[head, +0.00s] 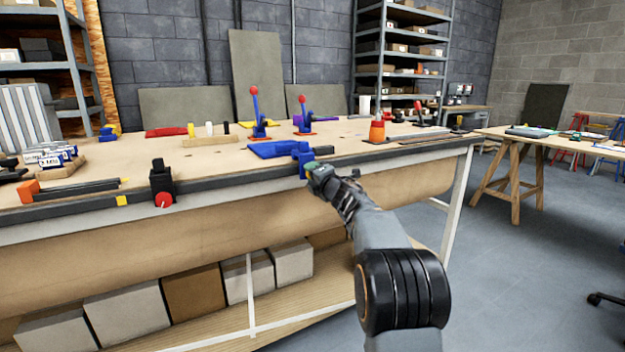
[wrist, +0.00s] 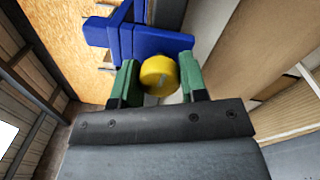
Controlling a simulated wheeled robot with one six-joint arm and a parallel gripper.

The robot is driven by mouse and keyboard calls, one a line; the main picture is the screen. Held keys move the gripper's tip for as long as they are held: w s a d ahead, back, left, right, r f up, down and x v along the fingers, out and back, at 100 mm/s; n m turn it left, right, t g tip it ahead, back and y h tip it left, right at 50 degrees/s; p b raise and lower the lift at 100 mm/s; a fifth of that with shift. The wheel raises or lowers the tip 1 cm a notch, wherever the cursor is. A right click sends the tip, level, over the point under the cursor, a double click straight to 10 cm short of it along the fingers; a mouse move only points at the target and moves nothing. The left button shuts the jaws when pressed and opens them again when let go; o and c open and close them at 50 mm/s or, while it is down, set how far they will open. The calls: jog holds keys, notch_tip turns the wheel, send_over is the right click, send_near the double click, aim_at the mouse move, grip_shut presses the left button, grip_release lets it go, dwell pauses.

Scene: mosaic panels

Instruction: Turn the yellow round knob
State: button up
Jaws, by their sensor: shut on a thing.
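The yellow round knob (wrist: 158,75) sits between the two green fingertips of my gripper (wrist: 160,82) in the wrist view. It is mounted on the front of a blue fixture (wrist: 150,42). In the head view the blue fixture (head: 301,154) stands at the front edge of the workbench, and my gripper (head: 313,172) reaches it from the front right. My gripper is shut on the knob, which it mostly hides in the head view.
The workbench (head: 215,165) also carries a black fixture with a red knob (head: 163,199) at its front edge, and two red-topped blue levers (head: 255,105) farther back. An orange-red cone-like item (head: 377,131) stands to the right. Boxes (head: 195,291) fill the lower shelf.

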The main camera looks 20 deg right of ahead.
jog(key=shift+n, duration=0.6)
jog(key=shift+r+n, duration=0.1)
jog(key=shift+n, duration=0.2)
jog(key=o, duration=0.9)
jog(key=s, duration=0.4)
jog(key=s+d, duration=0.1)
jog(key=s, duration=0.4)
jog(key=s+d+f, duration=0.1)
jog(key=s, duration=0.3)
jog(key=shift+s, duration=0.35)
jog(key=shift+r, duration=0.1)
